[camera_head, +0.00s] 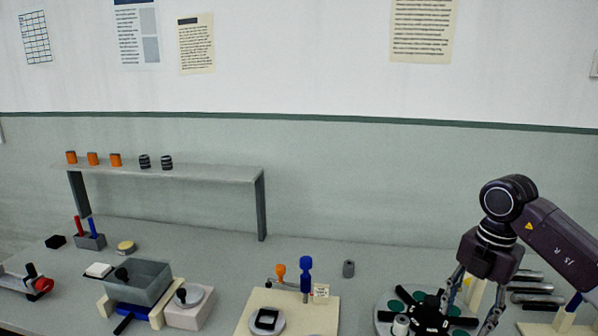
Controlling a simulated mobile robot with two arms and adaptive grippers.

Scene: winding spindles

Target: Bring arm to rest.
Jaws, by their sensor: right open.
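My right gripper (470,302) hangs at the lower right of the head view, its arm coming in from the right edge. I cannot tell whether the fingers touch the holder. My left gripper is not in view.
A cream board (325,322) with orange and blue upright pieces stands left of the plate. A grey bin (150,282) is further left. A raised shelf (215,173) at the back carries orange and black spools. The table's back middle is mostly clear.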

